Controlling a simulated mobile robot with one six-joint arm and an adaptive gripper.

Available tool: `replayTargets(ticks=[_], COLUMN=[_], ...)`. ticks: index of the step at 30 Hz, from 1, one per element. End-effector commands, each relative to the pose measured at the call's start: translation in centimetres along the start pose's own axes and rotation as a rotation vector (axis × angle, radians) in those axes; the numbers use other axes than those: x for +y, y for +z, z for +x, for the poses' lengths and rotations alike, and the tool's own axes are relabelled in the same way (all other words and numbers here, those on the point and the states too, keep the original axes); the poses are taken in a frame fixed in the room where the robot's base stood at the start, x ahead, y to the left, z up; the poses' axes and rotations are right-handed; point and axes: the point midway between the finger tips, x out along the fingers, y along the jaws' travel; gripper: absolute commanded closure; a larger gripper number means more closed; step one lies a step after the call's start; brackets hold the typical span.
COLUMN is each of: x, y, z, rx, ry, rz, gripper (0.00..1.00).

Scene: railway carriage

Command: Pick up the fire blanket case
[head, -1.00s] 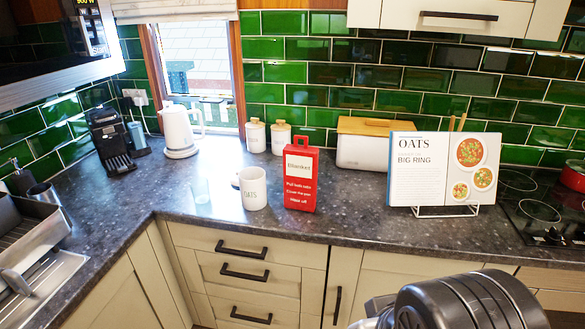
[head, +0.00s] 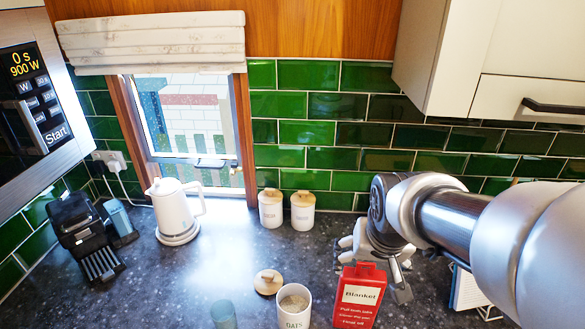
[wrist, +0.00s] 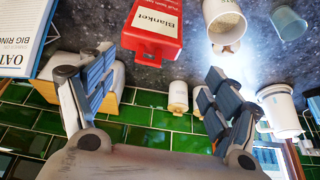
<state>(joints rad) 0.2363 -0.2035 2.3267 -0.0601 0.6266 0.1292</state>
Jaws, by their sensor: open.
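The fire blanket case (head: 358,296) is a red upright box labelled "Blanket", standing on the dark worktop. My gripper (head: 374,264) is open and empty at the top of the case in the head view, and partly overlaps it there. In the wrist view the case (wrist: 153,28) shows at the top centre, with my open gripper's fingers (wrist: 157,78) spread to either side of the picture. The case lies beyond the fingertips, and I see no contact. Its lower end is cut off in the wrist view.
An oats mug (head: 294,306) stands just left of the case, with a glass (head: 223,315) and a wooden lid (head: 267,282) nearby. Two canisters (head: 302,211) and a white kettle (head: 176,212) stand behind. A cookbook (wrist: 25,35) is on the case's other side.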

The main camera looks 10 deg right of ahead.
Motion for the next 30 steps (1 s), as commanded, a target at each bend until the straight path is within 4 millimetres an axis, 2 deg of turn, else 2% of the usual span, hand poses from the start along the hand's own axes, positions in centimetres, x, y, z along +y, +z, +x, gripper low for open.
replayTargets(ticks=[1,3,7,21,24,30], x=[0.4,0.8,1.1,1.2,1.2,1.2], y=[-1.0,-1.7,-2.2,-1.9,-2.0,-2.0], z=[-0.6,-0.5,0.4,10.1,11.3,12.5], rx=[-0.005,-0.005,-0.005,-0.007,-0.005,-0.003], ry=[0.006,0.011,0.014,0.014,0.014,0.014], rz=[0.014,0.027,0.037,0.038,0.038,0.038], gripper=[0.12,0.07,0.00,0.00,0.00,0.00])
